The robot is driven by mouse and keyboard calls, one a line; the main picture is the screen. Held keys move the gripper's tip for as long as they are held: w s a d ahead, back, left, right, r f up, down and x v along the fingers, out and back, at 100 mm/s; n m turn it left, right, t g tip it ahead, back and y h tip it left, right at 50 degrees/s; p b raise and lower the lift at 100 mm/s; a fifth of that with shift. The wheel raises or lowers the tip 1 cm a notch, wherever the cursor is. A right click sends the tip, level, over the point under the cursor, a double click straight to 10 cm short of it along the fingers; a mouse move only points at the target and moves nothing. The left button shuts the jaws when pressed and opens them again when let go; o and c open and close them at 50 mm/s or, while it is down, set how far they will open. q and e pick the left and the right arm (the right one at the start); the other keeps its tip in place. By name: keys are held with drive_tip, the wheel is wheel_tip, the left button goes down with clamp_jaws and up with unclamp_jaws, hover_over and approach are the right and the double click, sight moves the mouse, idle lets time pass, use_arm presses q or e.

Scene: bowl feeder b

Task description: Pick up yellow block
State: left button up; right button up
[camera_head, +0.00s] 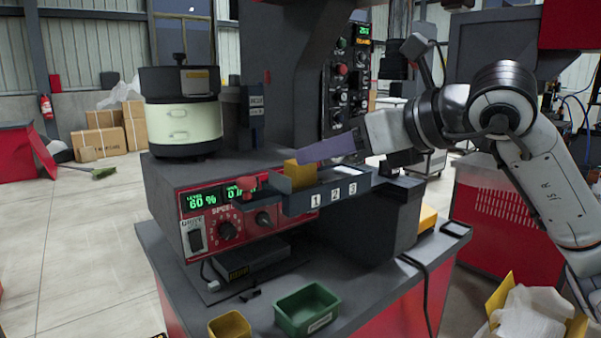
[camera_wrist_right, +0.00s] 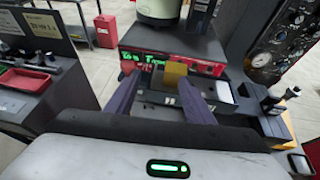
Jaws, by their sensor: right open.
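The yellow block (camera_head: 299,176) stands in the dark tray (camera_head: 331,197) marked 1, 2 and 3, at its left end by label 1. Its top sticks up above the tray's front wall. My right gripper (camera_head: 297,155) reaches in from the right with purple fingers, its tips just above and behind the block. In the right wrist view the fingers (camera_wrist_right: 164,82) are spread and empty. The block (camera_wrist_right: 176,70) shows ahead between them, closer to the right-hand finger. I cannot tell whether a finger touches it. My left gripper is not in view.
A red control panel (camera_head: 228,228) with knobs is left of the tray, below a bowl feeder (camera_head: 184,122). A dark column (camera_head: 300,75) rises behind. A green bin (camera_head: 307,309) and a yellow bin (camera_head: 230,325) stand in front, lower down.

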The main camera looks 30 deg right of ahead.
sight(300, 172)
drive_tip(key=shift+m+h, duration=0.4)
drive_tip(key=shift+h, duration=0.3)
drive_tip(key=w+f, duration=0.1)
drive_tip(key=w, duration=0.2)
drive_tip(key=w+d+f+p, duration=0.1)
drive_tip(key=w, duration=0.2)
drive_tip(key=w+d+f+p, duration=0.1)
drive_tip(key=w, duration=0.2)
drive_tip(key=shift+f, duration=0.35)
drive_tip(key=c, duration=0.9)
